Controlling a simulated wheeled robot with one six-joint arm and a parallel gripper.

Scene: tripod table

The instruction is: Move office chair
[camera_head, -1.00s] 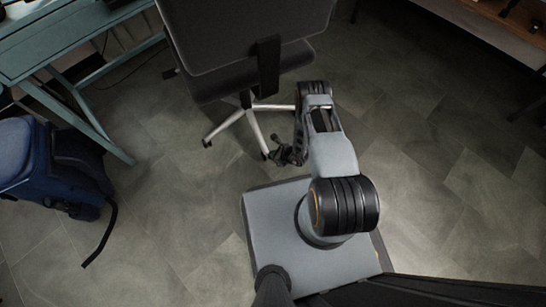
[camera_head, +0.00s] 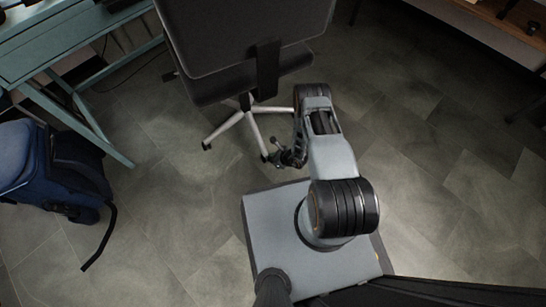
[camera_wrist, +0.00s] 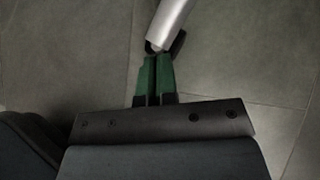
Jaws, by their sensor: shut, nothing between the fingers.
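The office chair (camera_head: 235,50) stands ahead in the head view, with a dark backrest, a dark seat and a pale metal star base with casters (camera_head: 207,146). My gripper (camera_head: 270,157) is low over the floor beside the near leg of that base. In the wrist view my gripper (camera_wrist: 156,62) has green fingertips side by side, shut with nothing between them. A metal chair leg (camera_wrist: 172,20) with a dark caster (camera_wrist: 166,48) is just beyond the fingertips. I cannot tell whether they touch it.
A teal desk (camera_head: 60,50) is at the upper left. A blue backpack (camera_head: 40,170) lies on the floor at the left. A wooden shelf or table edge (camera_head: 490,22) is at the upper right. The tiled floor to the right of the chair is clear.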

